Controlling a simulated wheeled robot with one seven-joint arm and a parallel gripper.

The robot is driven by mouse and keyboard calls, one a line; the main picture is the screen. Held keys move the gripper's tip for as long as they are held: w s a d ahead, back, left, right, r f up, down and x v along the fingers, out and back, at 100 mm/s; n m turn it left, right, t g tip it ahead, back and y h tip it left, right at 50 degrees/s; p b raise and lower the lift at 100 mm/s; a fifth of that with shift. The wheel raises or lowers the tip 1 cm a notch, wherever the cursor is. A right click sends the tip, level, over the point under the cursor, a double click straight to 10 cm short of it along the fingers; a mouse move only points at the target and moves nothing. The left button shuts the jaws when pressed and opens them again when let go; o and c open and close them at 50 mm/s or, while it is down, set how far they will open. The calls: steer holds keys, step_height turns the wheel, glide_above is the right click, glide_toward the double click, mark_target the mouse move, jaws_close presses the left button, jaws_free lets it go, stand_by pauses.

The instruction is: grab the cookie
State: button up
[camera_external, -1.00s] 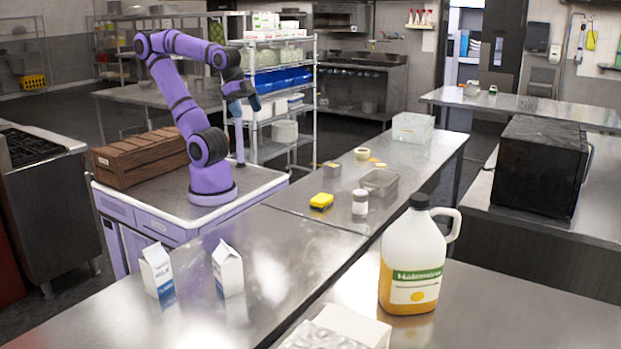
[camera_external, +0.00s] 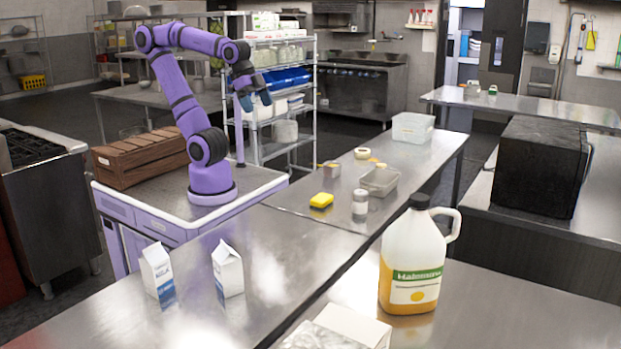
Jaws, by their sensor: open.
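I cannot clearly make out a cookie. A small round, pale tan thing (camera_external: 362,153) lies on the steel counter (camera_external: 300,190) and may be the cookie, but it is too small to be sure.
On the same counter are a yellow sponge (camera_external: 321,200), a small jar (camera_external: 360,205), an open clear container (camera_external: 379,182), a small brownish box (camera_external: 331,169) and a clear bin (camera_external: 412,127). Two milk cartons (camera_external: 157,272) and a large juice jug (camera_external: 412,262) stand nearer the camera.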

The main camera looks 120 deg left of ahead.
steer(key=w+a+r+n+g, duration=0.1)
steer(key=w+a+r, duration=0.2)
steer(key=w+a, duration=1.1)
steer(key=w+a+f+g, duration=0.1)
steer(key=w+a+f, duration=0.15)
steer(key=a, duration=0.35)
steer(key=w+a+f+n+y, duration=0.1)
steer(key=w+a, duration=0.3)
steer(key=a, duration=0.3)
steer(key=w+a+f+g, duration=0.1)
steer(key=w+a+f, duration=0.1)
steer(key=w+a, duration=0.3)
steer(key=n, duration=0.2)
glide_toward(381, 164)
steer(key=f, duration=0.2)
steer(key=a+f, duration=0.1)
steer(key=shift+w+a+f+g+h, duration=0.1)
steer(key=shift+w+f+g+h, duration=0.2)
steer(key=shift+f+g+h, duration=0.1)
steer(key=shift+w+a+f, duration=0.1)
steer(key=shift+w+f, duration=0.15)
steer(key=shift+f, duration=1.05)
steer(key=shift+w+f, duration=0.2)
steer(key=shift+f, duration=1.1)
steer(key=c, duration=1)
